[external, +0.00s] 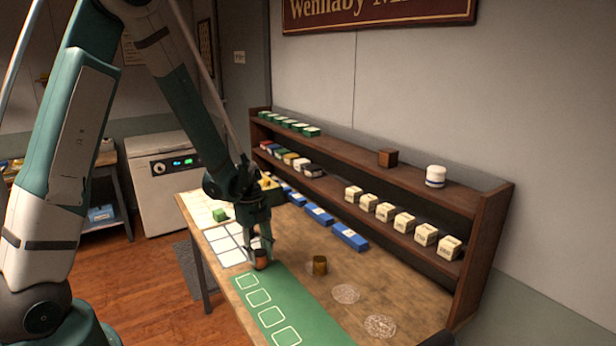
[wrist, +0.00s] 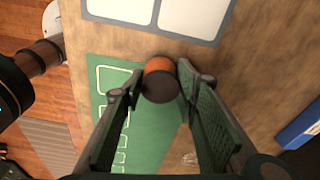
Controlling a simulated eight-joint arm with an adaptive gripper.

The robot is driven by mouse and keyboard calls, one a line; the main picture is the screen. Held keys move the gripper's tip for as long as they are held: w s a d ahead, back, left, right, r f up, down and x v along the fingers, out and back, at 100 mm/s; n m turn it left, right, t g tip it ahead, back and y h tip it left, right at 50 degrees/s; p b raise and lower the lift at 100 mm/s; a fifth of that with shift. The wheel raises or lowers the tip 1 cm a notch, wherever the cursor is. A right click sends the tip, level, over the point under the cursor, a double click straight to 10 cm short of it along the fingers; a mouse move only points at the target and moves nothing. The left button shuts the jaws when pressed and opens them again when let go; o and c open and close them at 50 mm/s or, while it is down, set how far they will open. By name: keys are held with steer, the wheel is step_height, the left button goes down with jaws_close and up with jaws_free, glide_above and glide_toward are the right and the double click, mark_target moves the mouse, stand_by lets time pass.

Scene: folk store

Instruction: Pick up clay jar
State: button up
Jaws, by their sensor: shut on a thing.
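The clay jar (external: 260,263) is a small orange-brown cylinder at the far end of the green mat. It also shows in the wrist view (wrist: 161,82), with an orange side and a dark round end towards the camera. My gripper (external: 259,256) points down over the table, shut on the jar. In the wrist view my gripper (wrist: 160,86) has one finger on each side of it. The fingers partly hide the jar in the external view. I cannot tell whether its bottom touches the table.
The green mat (external: 297,306) has white outlined squares. An amber-brown jar (external: 319,266) stands to the right, near pale round marks (external: 346,293). Blue boxes (external: 349,237) lie before a wooden shelf (external: 492,207). A white jar (external: 435,176) stands on top of it. White cards (external: 232,257) lie left.

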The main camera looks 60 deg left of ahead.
mark_target(259, 252)
steer(key=shift+r, duration=0.2)
steer(key=shift+r, duration=4.85)
